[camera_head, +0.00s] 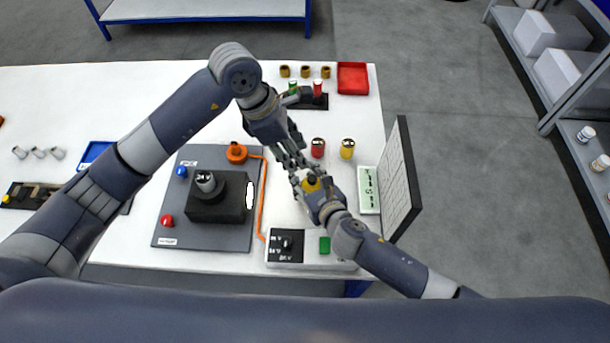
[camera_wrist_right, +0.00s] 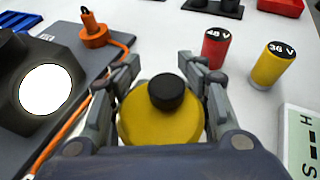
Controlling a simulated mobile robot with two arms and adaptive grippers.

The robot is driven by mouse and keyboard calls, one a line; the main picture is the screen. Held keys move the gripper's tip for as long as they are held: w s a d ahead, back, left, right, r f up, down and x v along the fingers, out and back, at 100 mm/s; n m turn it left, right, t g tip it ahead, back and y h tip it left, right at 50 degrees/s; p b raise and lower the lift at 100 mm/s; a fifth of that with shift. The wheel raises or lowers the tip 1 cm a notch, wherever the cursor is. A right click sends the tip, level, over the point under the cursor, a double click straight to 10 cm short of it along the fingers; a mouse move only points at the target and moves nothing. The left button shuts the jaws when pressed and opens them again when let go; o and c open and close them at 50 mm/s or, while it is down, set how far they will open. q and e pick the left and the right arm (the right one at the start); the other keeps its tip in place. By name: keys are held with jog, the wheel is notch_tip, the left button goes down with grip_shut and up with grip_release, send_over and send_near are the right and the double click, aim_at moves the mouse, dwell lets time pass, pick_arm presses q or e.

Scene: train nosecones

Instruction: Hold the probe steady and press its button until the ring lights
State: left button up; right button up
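A round yellow piece with a black cap (camera_head: 312,183), which may be the probe, sits between the fingers of my right gripper (camera_head: 308,180). In the right wrist view, the yellow body (camera_wrist_right: 160,128) fills the gap and the fingers (camera_wrist_right: 158,85) touch or nearly touch both sides. Its black round knob (camera_wrist_right: 166,91) faces up, and no lit ring shows on it. My left gripper (camera_head: 290,158) points down just above and left of the yellow piece, with nothing visible in it; its finger gap is unclear.
A black box (camera_head: 215,208) with a white disc stands on a grey board (camera_head: 170,225). An orange plug (camera_head: 237,153) has a cable running forward to a selector unit (camera_head: 310,262). Red (camera_head: 318,148) and yellow (camera_head: 347,149) cylinders stand beyond my grippers. An upright panel (camera_head: 398,180) stands right.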

dwell(0.4)
pick_arm(q)
jog(key=shift+d+r, duration=0.15)
jog(key=c, duration=0.8)
jog(key=d+r+y, duration=0.1)
jog(key=r, duration=0.1)
jog(key=d+r+m+y, duration=0.1)
jog(key=d+r, duration=0.1)
jog(key=shift+g+y, duration=0.3)
jog(key=shift+a+r+m+y, duration=0.2)
jog(key=shift+r+m+y, duration=0.1)
jog(key=shift+r+y, duration=0.5)
